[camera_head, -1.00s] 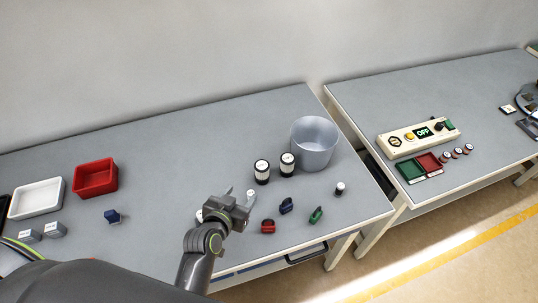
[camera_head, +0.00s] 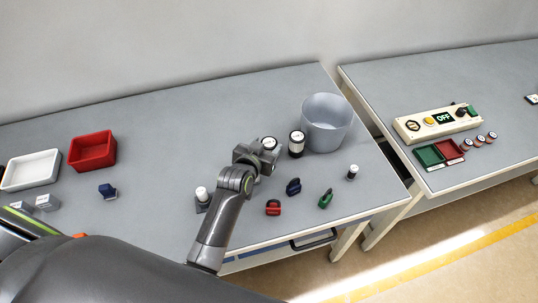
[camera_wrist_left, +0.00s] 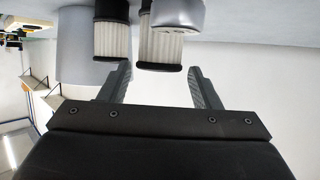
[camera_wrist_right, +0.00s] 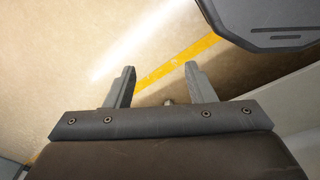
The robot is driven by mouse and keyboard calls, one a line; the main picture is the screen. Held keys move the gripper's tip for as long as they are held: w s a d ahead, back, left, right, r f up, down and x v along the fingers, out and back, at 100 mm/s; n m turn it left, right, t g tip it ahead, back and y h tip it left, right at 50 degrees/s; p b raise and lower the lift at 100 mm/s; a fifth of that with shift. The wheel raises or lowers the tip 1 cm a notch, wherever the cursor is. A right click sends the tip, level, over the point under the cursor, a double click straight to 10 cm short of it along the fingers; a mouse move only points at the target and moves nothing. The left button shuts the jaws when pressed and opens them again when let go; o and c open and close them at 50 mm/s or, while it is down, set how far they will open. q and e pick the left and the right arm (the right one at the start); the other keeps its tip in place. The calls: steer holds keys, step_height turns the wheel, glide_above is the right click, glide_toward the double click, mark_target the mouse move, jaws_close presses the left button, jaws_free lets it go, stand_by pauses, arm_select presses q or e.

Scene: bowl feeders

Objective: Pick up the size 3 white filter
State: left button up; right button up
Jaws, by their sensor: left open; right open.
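Two white pleated filters with black end bands stand side by side on the left table. In the head view the right one (camera_head: 296,145) is clear, and the left one (camera_head: 268,143) is partly hidden behind my left gripper (camera_head: 266,153). Their size marks are too small to read. The left wrist view shows two pleated filters, one at left (camera_wrist_left: 112,38) and one ahead of the fingers (camera_wrist_left: 160,47). My left gripper (camera_wrist_left: 161,70) is open there, with nothing clearly between its fingers. My right gripper (camera_wrist_right: 160,70) is open and empty above the floor.
A grey bucket (camera_head: 326,124) stands right behind the filters. Red (camera_head: 273,208), blue (camera_head: 293,187) and green (camera_head: 326,199) small parts lie in front. A small white-topped item (camera_head: 352,172) stands at right. Red (camera_head: 92,151) and white (camera_head: 31,170) trays are at left.

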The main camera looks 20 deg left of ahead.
mark_target(272, 141)
arm_select(q)
steer(key=shift+w+f, duration=0.2)
steer(key=shift+w, duration=0.1)
steer(key=w+f+b, duration=0.1)
steer(key=b, duration=0.1)
steer(key=w+f+b, duration=0.1)
steer(key=w+b, duration=0.1)
steer(key=b, duration=0.1)
steer(key=shift+d+f, duration=0.15)
steer(key=shift+d, duration=0.05)
steer(key=shift+w+f+b, duration=0.1)
steer(key=shift+w+b, duration=0.3)
steer(key=shift+w, duration=0.2)
arm_select(e)
step_height(272, 141, down, 6)
steer(key=s, duration=0.1)
steer(key=shift+s, duration=0.35)
steer(key=shift+d, duration=0.1)
arm_select(q)
steer(key=c, duration=0.8)
